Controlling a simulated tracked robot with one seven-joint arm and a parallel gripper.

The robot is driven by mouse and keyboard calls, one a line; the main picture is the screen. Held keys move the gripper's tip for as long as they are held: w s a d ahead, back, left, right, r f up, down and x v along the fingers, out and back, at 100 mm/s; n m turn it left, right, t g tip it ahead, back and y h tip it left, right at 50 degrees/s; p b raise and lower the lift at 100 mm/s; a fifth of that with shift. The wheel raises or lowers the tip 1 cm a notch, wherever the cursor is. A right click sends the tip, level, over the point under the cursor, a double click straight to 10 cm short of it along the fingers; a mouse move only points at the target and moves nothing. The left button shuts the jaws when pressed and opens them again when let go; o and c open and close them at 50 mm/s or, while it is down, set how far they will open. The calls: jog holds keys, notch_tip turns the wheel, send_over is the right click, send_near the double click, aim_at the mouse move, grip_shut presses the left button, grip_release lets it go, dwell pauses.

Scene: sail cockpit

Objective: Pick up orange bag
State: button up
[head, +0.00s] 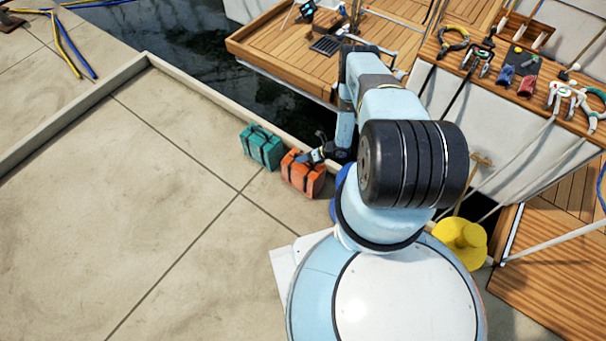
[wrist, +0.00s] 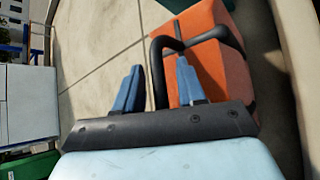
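The orange bag (head: 303,175) stands on the concrete dock beside a teal bag, with dark straps and a handle on top. In the wrist view the orange bag (wrist: 215,60) fills the upper right, and its black handle (wrist: 157,70) arches up on the near side. My gripper (wrist: 159,68) has its two blue fingers spread apart, with part of the black handle between them. The right finger overlaps the bag's orange side in the picture. I cannot tell whether either finger touches the handle. In the head view my gripper (head: 320,152) is at the bag's upper right side.
The teal bag (head: 262,147) stands close to the left of the orange one. A low curb (head: 210,98) runs behind them along the water.

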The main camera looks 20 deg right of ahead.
grip_shut()
dwell(1.2)
